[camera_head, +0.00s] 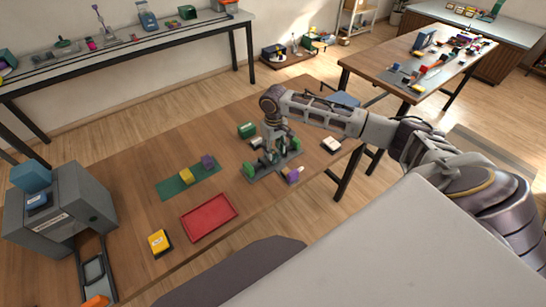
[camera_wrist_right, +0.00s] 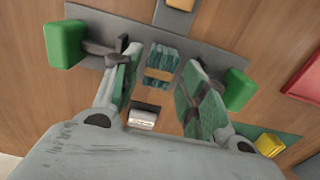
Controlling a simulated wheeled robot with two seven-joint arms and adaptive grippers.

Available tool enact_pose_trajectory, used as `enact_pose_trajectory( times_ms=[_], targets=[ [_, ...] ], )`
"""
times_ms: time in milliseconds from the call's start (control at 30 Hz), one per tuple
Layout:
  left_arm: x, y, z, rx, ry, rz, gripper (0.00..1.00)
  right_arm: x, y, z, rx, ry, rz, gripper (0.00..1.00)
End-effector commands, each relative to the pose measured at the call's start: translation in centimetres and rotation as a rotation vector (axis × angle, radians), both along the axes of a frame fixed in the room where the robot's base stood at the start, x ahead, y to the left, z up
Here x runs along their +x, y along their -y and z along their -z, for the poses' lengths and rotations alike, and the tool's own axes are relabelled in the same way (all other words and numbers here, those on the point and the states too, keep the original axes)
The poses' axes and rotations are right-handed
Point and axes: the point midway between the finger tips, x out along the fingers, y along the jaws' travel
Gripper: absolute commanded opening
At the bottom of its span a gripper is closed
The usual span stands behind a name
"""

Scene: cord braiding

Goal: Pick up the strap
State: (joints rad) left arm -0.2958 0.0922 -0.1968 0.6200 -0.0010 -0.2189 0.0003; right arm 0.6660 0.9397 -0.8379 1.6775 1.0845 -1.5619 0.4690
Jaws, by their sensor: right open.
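A teal, ribbed bundle with a tan band across it (camera_wrist_right: 162,64), which looks like the strap, lies on a grey plate (camera_wrist_right: 205,45). In the head view my right gripper hides it on the grey plate (camera_head: 262,178). A green block stands at either end of the plate, one at left (camera_wrist_right: 66,45) and one at right (camera_wrist_right: 240,90) in the wrist view. My right gripper (camera_wrist_right: 158,84) is open above the plate, its green-padded fingers on either side of the bundle with gaps showing. In the head view the right gripper (camera_head: 271,157) points down. My left gripper is not in view.
A purple block (camera_head: 291,176) sits at the plate's near edge, and a green box (camera_head: 246,130) behind it. A red tray (camera_head: 209,217), a green mat (camera_head: 172,187) with blocks, and a yellow box (camera_head: 160,241) lie to the left. A grey machine (camera_head: 80,205) stands far left.

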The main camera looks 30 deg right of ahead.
Motion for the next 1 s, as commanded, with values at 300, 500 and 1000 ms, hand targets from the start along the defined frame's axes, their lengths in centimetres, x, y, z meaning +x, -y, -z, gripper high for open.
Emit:
enact_pose_trajectory(
  times_ms=[300,500,1000],
  targets=[
    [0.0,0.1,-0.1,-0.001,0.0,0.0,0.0,0.0,-0.1,3.3,0.0,0.0,0.0,0.43],
    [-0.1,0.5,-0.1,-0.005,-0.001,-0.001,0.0,-0.1,-0.1,3.9,-0.001,0.0,-0.001,0.43],
    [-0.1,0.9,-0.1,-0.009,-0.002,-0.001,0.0,0.0,0.0,3.8,-0.001,0.0,0.0,0.26]
  ],
)
